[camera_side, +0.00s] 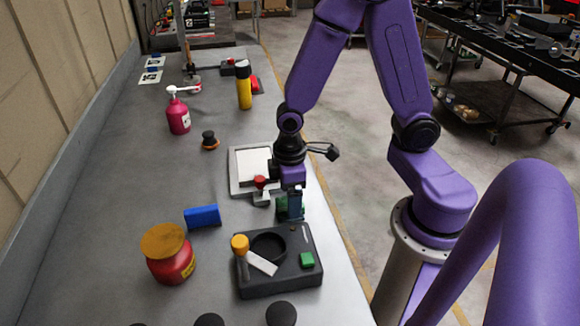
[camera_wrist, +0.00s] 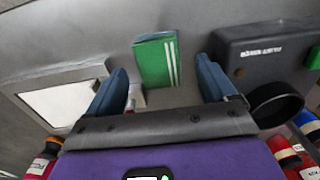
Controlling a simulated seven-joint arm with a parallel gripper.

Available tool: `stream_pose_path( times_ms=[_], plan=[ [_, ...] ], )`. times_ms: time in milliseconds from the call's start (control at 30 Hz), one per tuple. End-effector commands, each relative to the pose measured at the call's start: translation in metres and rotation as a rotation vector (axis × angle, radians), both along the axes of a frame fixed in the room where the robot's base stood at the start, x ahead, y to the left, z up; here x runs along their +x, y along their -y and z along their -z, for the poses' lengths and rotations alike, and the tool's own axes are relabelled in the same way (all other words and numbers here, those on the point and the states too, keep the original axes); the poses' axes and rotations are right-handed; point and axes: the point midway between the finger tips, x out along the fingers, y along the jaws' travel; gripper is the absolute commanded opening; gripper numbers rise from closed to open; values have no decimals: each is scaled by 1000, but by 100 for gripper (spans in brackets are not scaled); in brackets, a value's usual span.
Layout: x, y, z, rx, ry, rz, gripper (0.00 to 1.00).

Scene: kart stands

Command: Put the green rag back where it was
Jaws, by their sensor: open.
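The green rag (camera_wrist: 157,60), a folded rectangle with white stripes along one edge, lies on the grey table in the wrist view, between a white-topped framed plate and a black holder. My gripper (camera_wrist: 163,70) is open, with one blue finger to each side of the rag and a gap on both sides. In the side view my gripper (camera_side: 290,198) points down just behind the black holder. A dark green patch of the rag (camera_side: 284,209) shows at its fingertips, mostly hidden. I cannot tell the height between fingers and rag.
The black holder (camera_side: 279,283) carries a yellow-topped tool and a small green block (camera_side: 307,260). The framed plate (camera_side: 236,188) is beside my gripper. The table's left side is mostly clear.

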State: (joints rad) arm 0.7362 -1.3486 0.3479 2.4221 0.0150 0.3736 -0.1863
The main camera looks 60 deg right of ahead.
Motion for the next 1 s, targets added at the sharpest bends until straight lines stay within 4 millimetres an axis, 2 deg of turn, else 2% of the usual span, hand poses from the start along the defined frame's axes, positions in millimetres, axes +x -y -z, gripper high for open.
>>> stream_pose_path(
  times_ms=[500,767,867,1000],
  plan=[
    [1,0,-72,3,3,-1,85],
    [0,0,-90,1,0,-3,85],
    [-8,-2,-94,3,1,-21,85],
    [-34,-7,-102,7,8,-84,85]
  ],
)
